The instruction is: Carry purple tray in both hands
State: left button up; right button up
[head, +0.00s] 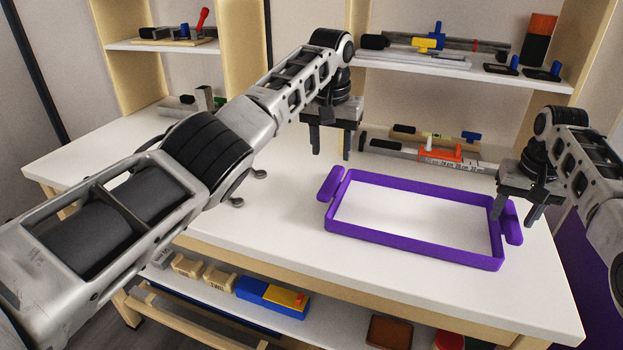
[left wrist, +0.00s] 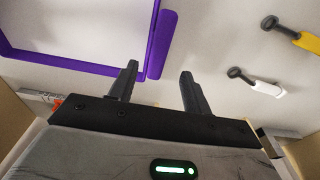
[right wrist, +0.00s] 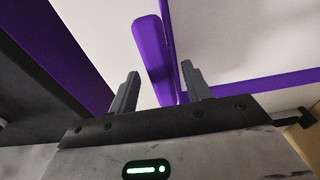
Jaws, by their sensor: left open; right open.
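The purple tray (head: 412,262) lies flat on the white table, a shallow rectangular frame with a handle at each short end. Its left handle (head: 331,184) and right handle (head: 511,222) both show in the head view. My left gripper (head: 331,152) is open and empty, above the table just behind and left of the left handle. In the left wrist view that handle (left wrist: 162,45) lies beyond the fingers. My right gripper (head: 512,217) is open above the right handle. In the right wrist view this handle (right wrist: 153,55) runs between the open fingers' lines, not gripped.
Shelves at the back (head: 470,72) hold tools. A lower shelf holds boxes, including a blue one (head: 272,297). A yellow-handled tool (left wrist: 305,41) shows in the left wrist view.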

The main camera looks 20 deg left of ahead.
jog(key=shift+r, duration=0.1)
pick_arm(q)
jog(key=r, duration=0.4)
jog(key=shift+s+r, duration=0.1)
jog(key=shift+s, duration=0.15)
pick_arm(e)
notch_tip(320, 180, up, 12)
jog(key=s, duration=0.1)
jog(key=shift+s, duration=0.25)
pick_arm(q)
jog(key=shift+s, duration=0.1)
pick_arm(e)
jog(key=shift+f, duration=0.2)
